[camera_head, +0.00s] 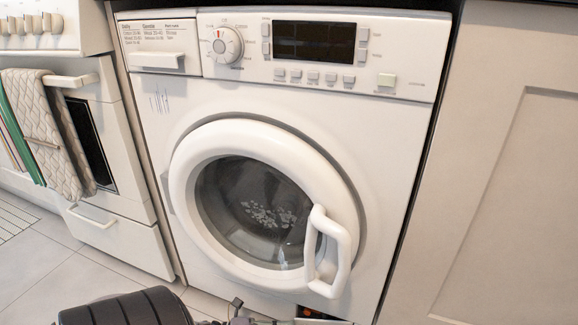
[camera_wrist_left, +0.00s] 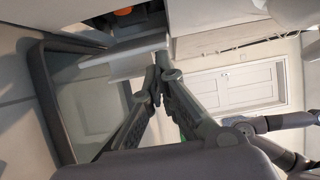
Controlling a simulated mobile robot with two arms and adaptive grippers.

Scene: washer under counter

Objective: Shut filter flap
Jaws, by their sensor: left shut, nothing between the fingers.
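The filter flap (camera_wrist_left: 128,66) is a white panel in the left wrist view. It stands open below a dark recess holding an orange part (camera_wrist_left: 123,11). In the head view, the dark recess with the orange part (camera_head: 312,313) shows at the washer's lower front, and the flap is mostly cut off by the bottom edge. My left gripper (camera_wrist_left: 156,82) is shut and empty, its fingertips close to the flap; I cannot tell whether they touch. In the head view only part of my left gripper (camera_head: 236,311) shows at the bottom, left of the recess. My right gripper is not in view.
The white washer (camera_head: 150,110) has its round door (camera_head: 205,135) closed, with a large handle (camera_head: 341,250) sticking out above the recess. A cabinet panel (camera_head: 490,190) stands at right. An oven with towels (camera_head: 45,130) stands at left. Tiled floor (camera_head: 40,260) is clear at lower left.

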